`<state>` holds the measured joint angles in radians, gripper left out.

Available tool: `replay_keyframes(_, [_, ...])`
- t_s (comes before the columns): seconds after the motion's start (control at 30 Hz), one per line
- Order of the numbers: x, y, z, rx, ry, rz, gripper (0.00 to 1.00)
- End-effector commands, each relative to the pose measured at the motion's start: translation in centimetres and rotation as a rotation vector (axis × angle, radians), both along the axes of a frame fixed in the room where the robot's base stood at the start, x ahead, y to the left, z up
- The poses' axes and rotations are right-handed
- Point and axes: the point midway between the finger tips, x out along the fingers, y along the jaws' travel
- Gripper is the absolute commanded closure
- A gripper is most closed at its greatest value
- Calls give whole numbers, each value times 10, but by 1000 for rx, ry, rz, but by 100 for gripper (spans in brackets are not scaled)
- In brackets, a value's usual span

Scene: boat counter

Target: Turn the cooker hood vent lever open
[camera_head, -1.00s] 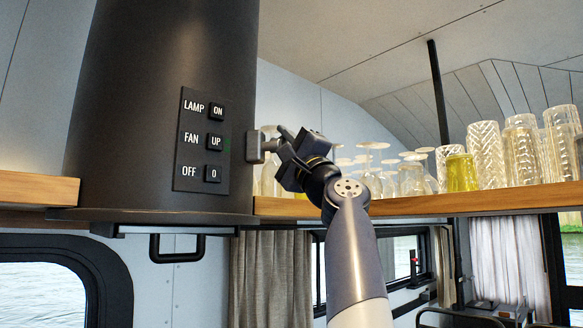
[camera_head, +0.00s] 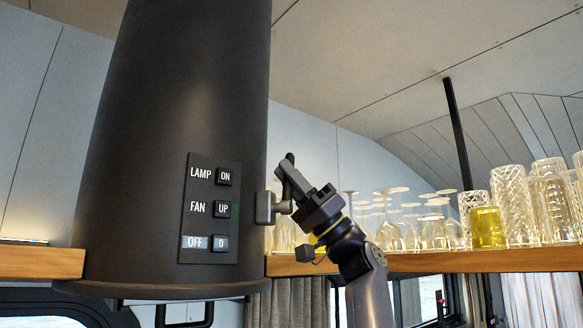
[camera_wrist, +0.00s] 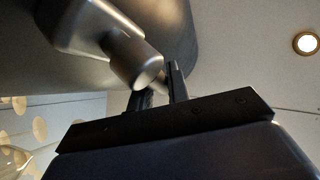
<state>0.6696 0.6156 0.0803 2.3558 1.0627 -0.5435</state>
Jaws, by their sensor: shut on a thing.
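The cooker hood (camera_head: 150,150) is a tall black cone at the left. Its vent lever (camera_head: 264,208) shows as a grey metal block and stub on the hood's right side. My gripper (camera_head: 287,178) is at the lever, with its fingers pointing up and left, shut on it. In the wrist view the lever's rounded metal end (camera_wrist: 136,62) lies close against the dark fingers (camera_wrist: 160,88). The fingers hide part of the lever, so its exact angle is hard to tell.
A panel (camera_head: 210,208) on the hood has LAMP, FAN and OFF buttons; the OFF label looks lit. A wooden shelf (camera_head: 420,263) right of my gripper holds several stemmed glasses (camera_head: 400,215) and tumblers (camera_head: 487,228). A black pole (camera_head: 457,130) stands behind.

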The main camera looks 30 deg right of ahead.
Motion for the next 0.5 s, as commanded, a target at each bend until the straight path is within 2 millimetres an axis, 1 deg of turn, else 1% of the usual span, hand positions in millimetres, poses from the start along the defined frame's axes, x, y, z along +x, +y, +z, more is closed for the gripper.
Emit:
replay_keyframes(0.03, [0, 1, 4, -24, -20, 0, 100])
replay_keyframes(0.23, [-5, 6, 3, -101, -91, 0, 100])
replay_keyframes(0.5, [-8, 9, 1, -146, -133, 1, 100])
